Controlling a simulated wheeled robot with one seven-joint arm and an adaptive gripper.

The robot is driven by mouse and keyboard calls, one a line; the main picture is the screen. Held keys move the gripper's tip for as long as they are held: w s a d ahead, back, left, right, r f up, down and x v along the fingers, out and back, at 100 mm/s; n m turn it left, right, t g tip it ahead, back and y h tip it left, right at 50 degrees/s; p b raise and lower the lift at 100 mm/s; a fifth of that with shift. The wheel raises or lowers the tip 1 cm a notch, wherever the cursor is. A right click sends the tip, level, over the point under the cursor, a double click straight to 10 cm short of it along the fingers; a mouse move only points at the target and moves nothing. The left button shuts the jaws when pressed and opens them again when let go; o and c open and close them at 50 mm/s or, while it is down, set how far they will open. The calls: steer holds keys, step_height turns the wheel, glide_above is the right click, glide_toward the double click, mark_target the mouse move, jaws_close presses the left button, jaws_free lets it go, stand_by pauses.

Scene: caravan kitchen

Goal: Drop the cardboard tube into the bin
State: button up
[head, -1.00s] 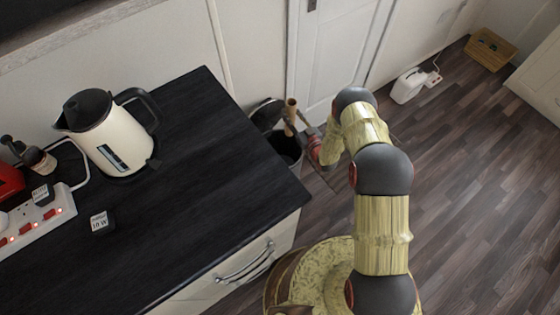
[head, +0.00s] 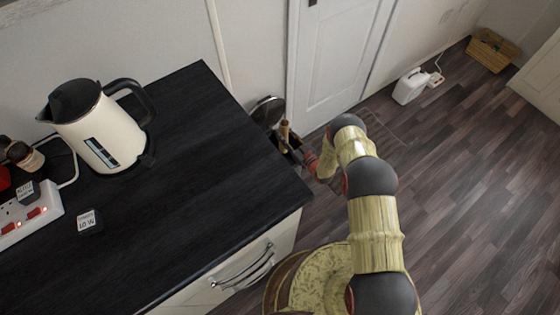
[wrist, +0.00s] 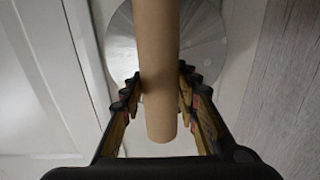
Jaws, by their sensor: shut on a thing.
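The brown cardboard tube (head: 284,131) stands roughly upright in my gripper (head: 294,143), past the far right corner of the counter. In the wrist view the tube (wrist: 157,60) runs between the two fingers of my gripper (wrist: 158,92), which is shut on it. The bin's raised round lid (head: 267,110) shows behind the tube, against the wall; a grey disc, apparently the same lid (wrist: 205,45), shows behind the tube in the wrist view. The bin's body and opening are mostly hidden by the counter and gripper. I cannot tell whether the tube's lower end is inside the rim.
The black counter (head: 200,170) fills the left, its corner close to my gripper. A cream kettle (head: 100,135) and a power strip (head: 30,215) stand on it. A white door (head: 340,60) is behind.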

step_height(320, 180, down, 4)
steer(key=shift+r+b, duration=0.2)
steer(key=shift+b, duration=0.75)
steer(key=o, duration=0.7)
steer(key=shift+o, duration=0.6)
steer(key=v, duration=1.2)
steer(key=shift+w, duration=0.1)
